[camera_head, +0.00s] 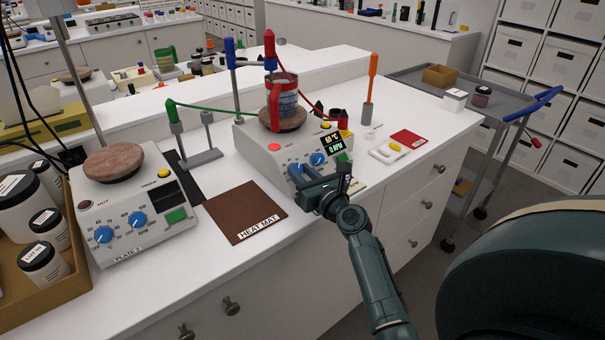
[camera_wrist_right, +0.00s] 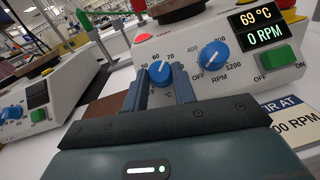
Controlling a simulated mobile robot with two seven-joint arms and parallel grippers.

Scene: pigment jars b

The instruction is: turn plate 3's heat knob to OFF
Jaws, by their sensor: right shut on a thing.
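The hot plate with the lit display (camera_head: 338,144) stands on the white bench; its name label is hidden behind my gripper. Its display reads 69 °C and 0 RPM in the right wrist view (camera_wrist_right: 258,27). Its left blue heat knob (camera_wrist_right: 160,72) sits between the fingers of my right gripper (camera_wrist_right: 161,92), which is shut on it. The knob's white pointer line points up and slightly right, near 60. The right blue RPM knob (camera_wrist_right: 214,55) is clear of the fingers. In the head view my right gripper (camera_head: 302,178) is at the plate's front. My left gripper is not in view.
A red-handled glass beaker (camera_head: 286,102) stands on the plate's round top. Another hot plate marked PLATE 2 (camera_head: 130,222) is at the left, by a crate of jars. A brown heat mat (camera_head: 230,205) lies between them. A grey cart (camera_head: 470,105) stands right.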

